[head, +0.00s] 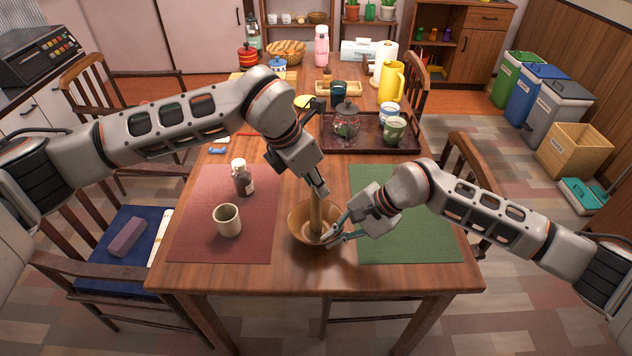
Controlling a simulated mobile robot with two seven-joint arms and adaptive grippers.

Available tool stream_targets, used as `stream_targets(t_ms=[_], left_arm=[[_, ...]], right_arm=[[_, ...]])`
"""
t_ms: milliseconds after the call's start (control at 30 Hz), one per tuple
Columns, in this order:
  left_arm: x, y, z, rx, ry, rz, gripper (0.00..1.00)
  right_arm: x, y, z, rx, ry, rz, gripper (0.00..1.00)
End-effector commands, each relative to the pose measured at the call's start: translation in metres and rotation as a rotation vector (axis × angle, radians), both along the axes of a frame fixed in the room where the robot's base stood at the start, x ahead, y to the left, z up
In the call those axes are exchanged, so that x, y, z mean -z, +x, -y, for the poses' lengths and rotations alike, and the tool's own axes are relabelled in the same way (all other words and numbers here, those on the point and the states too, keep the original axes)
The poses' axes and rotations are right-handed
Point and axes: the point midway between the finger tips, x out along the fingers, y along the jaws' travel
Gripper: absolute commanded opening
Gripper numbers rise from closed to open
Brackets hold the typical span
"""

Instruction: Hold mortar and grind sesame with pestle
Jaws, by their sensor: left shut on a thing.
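The mortar (297,225) is a brown bowl at the front middle of the table, between the two mats. The pestle (316,212) is a light wooden rod standing nearly upright in it, its lower end inside the bowl. My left gripper (319,190) is shut on the pestle's upper end, above the mortar. My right gripper (334,231) is at the mortar's right rim, with its fingers reaching over and beside the rim. I cannot tell whether they clamp it. The sesame cannot be made out inside the bowl.
A red mat (200,240) at left holds a cream cup (228,221) and a dark bottle (242,178). A green mat (420,240) lies at right, mostly bare. Behind, a dark tray (336,146) holds a glass teapot (346,122) and cups. Chairs flank the table.

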Motion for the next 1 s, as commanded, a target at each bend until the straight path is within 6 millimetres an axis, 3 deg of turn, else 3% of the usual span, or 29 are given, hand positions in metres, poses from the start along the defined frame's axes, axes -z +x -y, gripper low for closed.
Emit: stream_targets(t_ms=[1000], left_arm=[[0.007, 0.012, -0.006, -0.001, 0.002, -0.001, 0.00]], right_arm=[[0.000, 0.000, 0.000, 0.000, 0.001, 0.001, 0.00]])
